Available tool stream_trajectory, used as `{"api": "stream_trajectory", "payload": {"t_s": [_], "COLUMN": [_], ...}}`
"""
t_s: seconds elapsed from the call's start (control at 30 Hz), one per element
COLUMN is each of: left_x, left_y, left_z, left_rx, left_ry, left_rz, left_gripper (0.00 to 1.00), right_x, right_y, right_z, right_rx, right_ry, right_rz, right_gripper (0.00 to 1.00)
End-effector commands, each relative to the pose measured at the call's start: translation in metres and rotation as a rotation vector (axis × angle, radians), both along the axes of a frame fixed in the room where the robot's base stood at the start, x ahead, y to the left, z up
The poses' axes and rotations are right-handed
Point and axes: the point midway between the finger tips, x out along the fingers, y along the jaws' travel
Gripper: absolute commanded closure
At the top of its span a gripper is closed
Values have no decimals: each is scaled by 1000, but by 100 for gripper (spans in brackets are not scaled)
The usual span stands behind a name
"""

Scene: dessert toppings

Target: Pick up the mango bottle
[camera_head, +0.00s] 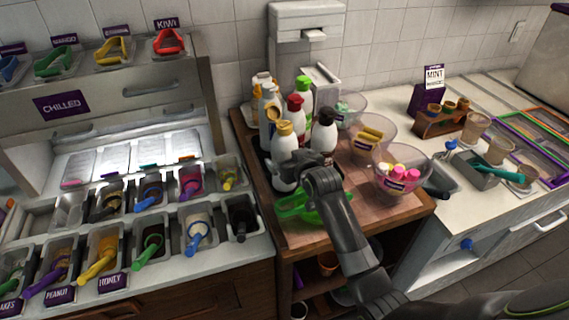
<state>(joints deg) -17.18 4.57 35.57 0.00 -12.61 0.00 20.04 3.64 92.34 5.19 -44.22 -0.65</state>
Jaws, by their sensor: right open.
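Several squeeze bottles stand in a dark tray on the wooden stand. No label on them is legible, so I cannot tell which one is mango. A white bottle with a gold cap (284,143) stands upright at the front. A bottle with a black cap (326,117) is to the right. My right gripper (291,168) is open at the lower part of the front white bottle; contact is unclear. My left gripper is out of view.
Glass bowls, one with pink-topped cups (401,177) and one with yellow items (370,136), stand right of the bottles. Topping bins with scoops (150,244) fill the left counter. A dispenser (306,22) stands behind.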

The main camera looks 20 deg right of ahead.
Motion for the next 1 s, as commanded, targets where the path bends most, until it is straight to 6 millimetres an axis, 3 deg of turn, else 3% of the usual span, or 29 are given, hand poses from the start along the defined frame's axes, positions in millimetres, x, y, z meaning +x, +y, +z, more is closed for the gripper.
{"api": "stream_trajectory", "payload": {"t_s": [0.2, 0.57, 0.9, 1.0], "left_x": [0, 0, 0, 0], "left_y": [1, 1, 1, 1], "left_z": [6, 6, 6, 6], "left_rx": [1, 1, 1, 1], "left_ry": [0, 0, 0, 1], "left_rz": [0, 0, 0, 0], "left_gripper": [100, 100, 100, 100], "right_x": [18, 22, 21, 23], "right_y": [3, 3, 3, 3], "right_z": [-7, -10, -10, -3], "right_rx": [0, 1, 1, 1], "right_ry": [0, 0, 0, -14], "right_rz": [0, 0, 0, 1], "right_gripper": [4, 4, 49, 52]}}
